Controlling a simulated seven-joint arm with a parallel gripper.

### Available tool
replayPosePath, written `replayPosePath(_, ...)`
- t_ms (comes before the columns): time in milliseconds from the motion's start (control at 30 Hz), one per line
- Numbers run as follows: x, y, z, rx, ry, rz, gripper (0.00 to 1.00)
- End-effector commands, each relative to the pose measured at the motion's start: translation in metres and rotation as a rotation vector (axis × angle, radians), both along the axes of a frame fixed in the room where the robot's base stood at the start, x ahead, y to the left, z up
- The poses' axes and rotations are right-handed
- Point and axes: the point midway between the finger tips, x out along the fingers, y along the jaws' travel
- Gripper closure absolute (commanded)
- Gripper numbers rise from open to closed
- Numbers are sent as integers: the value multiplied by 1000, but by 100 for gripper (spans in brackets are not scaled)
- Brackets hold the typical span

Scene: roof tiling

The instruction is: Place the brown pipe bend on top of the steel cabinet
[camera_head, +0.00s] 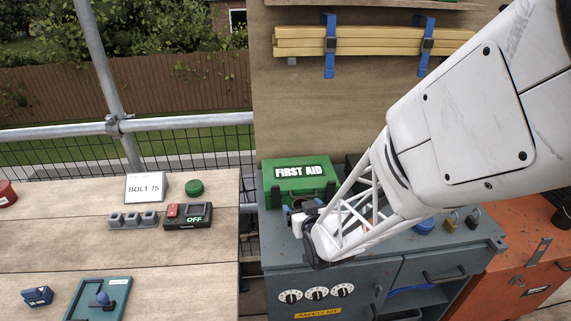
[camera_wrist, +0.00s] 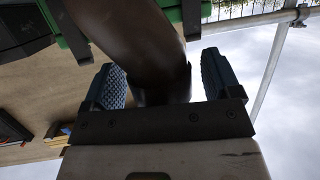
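The brown pipe bend (camera_wrist: 136,35) fills the upper middle of the wrist view as a thick dark curve. One end of it is between the two fingers of my gripper (camera_wrist: 163,82). The fingers have blue-grey ribbed pads and are spread, with a light gap beside the right one. In the head view my gripper (camera_head: 302,217) is over the front left of the steel cabinet (camera_head: 380,267), beside the first aid box. Only a small brown part of the bend shows there; my arm hides much of the cabinet top.
The green first aid box (camera_head: 300,184) stands close behind my gripper. Padlocks (camera_head: 461,219) and a blue object (camera_head: 424,226) are at the right of the top. An orange chest (camera_head: 524,270) is on the right. A wooden bench (camera_head: 60,245) with several devices is on the left.

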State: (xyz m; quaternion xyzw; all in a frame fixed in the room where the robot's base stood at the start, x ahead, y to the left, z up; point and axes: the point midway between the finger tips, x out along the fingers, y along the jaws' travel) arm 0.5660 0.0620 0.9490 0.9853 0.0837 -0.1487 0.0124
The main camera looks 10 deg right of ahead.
Motion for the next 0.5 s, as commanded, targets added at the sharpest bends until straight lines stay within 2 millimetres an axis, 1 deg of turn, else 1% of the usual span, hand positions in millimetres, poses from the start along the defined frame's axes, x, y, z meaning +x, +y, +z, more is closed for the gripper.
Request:
replayPosePath(367,0,0,4,0,0,0,17)
replayPosePath(500,-6,-1,5,0,0,0,17)
